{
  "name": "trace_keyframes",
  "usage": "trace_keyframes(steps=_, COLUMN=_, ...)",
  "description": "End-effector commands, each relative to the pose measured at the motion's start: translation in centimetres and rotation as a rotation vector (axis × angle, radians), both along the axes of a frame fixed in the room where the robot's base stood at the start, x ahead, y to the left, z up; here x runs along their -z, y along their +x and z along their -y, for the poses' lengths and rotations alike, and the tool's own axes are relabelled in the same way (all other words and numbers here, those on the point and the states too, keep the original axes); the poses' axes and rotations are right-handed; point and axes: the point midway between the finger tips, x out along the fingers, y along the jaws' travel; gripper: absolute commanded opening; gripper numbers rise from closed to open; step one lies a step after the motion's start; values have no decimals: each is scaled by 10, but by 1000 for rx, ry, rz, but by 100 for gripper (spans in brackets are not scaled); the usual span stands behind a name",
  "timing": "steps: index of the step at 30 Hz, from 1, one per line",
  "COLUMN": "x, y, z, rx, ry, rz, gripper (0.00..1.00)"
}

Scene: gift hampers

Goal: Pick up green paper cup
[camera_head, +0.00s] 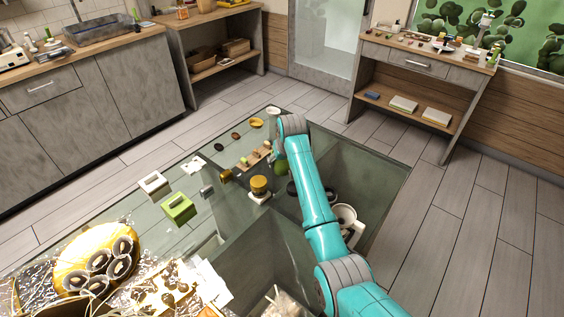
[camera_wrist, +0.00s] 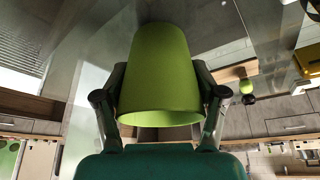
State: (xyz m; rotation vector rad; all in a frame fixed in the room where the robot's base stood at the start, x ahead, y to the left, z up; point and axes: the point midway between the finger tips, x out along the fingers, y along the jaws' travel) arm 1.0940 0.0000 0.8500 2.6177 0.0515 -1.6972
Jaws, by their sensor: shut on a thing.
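The green paper cup (camera_wrist: 158,75) fills the middle of the wrist view. Its wide rim faces the bottom of that picture, near my palm, and its narrower end faces the top. My gripper (camera_wrist: 160,95) is shut on the cup, with one dark finger against each side.
The glass table (camera_head: 150,215) bears a white square frame (camera_head: 153,182), a green holder (camera_head: 178,208), a yellow-lidded jar (camera_head: 259,187) and small dishes. A wooden desk (camera_head: 410,62) stands back right. Floor is clear at right.

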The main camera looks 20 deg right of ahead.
Motion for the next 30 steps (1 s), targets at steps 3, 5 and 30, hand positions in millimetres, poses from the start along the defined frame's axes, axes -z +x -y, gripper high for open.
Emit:
trace_keyframes(steps=3, x=0, y=0, z=0, rx=0, ry=0, rz=0, gripper=33)
trace_keyframes(steps=5, x=0, y=0, z=0, rx=0, ry=0, rz=0, gripper=33)
trace_keyframes(steps=30, x=-50, y=1, z=0, rx=0, ry=0, rz=2, gripper=33)
